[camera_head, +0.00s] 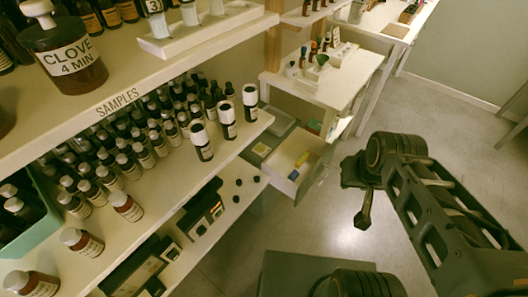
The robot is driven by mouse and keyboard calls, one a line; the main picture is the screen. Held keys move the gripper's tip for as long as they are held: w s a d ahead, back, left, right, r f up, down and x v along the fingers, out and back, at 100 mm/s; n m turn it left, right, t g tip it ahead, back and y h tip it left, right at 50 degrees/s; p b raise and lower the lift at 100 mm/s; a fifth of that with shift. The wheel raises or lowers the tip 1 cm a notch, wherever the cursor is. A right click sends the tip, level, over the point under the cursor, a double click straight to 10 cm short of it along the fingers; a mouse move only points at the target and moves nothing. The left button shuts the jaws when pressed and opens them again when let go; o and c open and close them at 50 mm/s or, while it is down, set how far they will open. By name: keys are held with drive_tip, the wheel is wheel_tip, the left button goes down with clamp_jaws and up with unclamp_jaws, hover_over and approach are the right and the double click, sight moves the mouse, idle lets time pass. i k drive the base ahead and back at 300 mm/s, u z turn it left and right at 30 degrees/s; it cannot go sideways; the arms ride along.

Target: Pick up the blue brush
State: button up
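A small blue item (293,175) lies in the open white drawer (311,172) at the centre of the view. It may be the blue brush, but it is too small to tell. A yellow item (302,159) lies right by it in the drawer. My gripper (363,219) hangs in the air to the right of the drawer, over the floor and apart from the blue item. It is dark and seen from behind, so its fingers do not show clearly and I see nothing held in it.
Shelves of sample bottles (118,165) fill the left, with white-capped bottles (228,118) near the shelf's right end. A white table (343,77) with small bottles stands behind the drawer. Bare floor (410,110) lies to the right.

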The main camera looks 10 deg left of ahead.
sight(294, 176)
drive_tip(key=z, duration=0.75)
drive_tip(key=i, duration=0.65)
drive_tip(key=u, duration=2.4)
